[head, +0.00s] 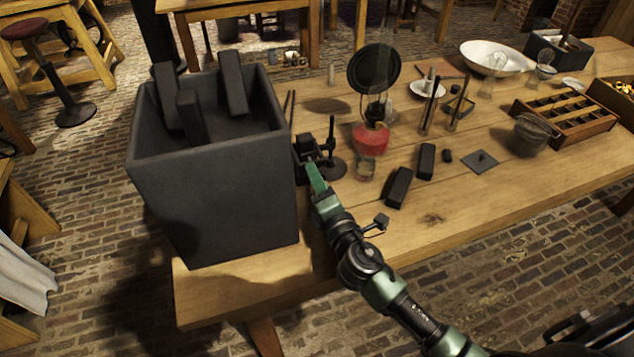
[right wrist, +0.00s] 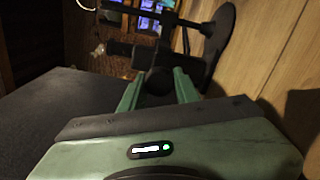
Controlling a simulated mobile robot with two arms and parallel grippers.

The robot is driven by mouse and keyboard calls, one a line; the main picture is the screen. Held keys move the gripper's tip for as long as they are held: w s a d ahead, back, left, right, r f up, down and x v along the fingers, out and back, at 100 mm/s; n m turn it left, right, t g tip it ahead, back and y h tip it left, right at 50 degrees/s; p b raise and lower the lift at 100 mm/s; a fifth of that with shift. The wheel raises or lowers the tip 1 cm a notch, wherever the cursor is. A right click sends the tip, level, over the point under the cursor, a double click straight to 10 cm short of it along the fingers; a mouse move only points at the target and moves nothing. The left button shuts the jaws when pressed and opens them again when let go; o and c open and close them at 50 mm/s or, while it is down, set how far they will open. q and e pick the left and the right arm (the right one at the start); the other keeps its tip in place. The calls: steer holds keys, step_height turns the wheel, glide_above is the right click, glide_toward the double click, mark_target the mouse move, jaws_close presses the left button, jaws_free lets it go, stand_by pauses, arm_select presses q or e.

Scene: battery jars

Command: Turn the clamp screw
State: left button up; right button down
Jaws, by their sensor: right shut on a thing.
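The clamp is a small black metal stand (head: 331,145) with a round base, on the table just right of the large dark jar (head: 215,195). In the right wrist view the clamp's black rods and round base (right wrist: 222,28) show beyond my fingers. The clamp screw (right wrist: 157,80) shows there as a dark round end between the green fingertips. My right gripper (head: 315,178) reaches up to the clamp's near side and is shut on the screw; in the right wrist view (right wrist: 158,88) its fingers lie on either side of it. My left gripper is out of view.
The open jar holds several dark slabs and stands close left of my right gripper. Two dark blocks (head: 398,187) (head: 426,161), a small glass (head: 366,168) and a red-based lamp (head: 370,138) stand to the right. The table's (head: 450,205) front right part is clear.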

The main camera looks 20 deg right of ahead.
steer(key=m, duration=0.3)
steer(key=shift+m+b, duration=0.4)
steer(key=m, duration=0.3)
steer(key=shift+r+m, duration=0.1)
steer(key=shift+m, duration=0.2)
steer(key=m, duration=0.3)
steer(key=shift+m+p, duration=0.3)
steer(key=shift+m, duration=0.1)
steer(key=shift+d+m+p, duration=0.1)
steer(key=shift+m+p, duration=0.65)
steer(key=shift+m, duration=1.45)
steer(key=c, duration=1)
jaws_free()
steer(key=shift+r, duration=0.1)
steer(key=shift+c, duration=0.2)
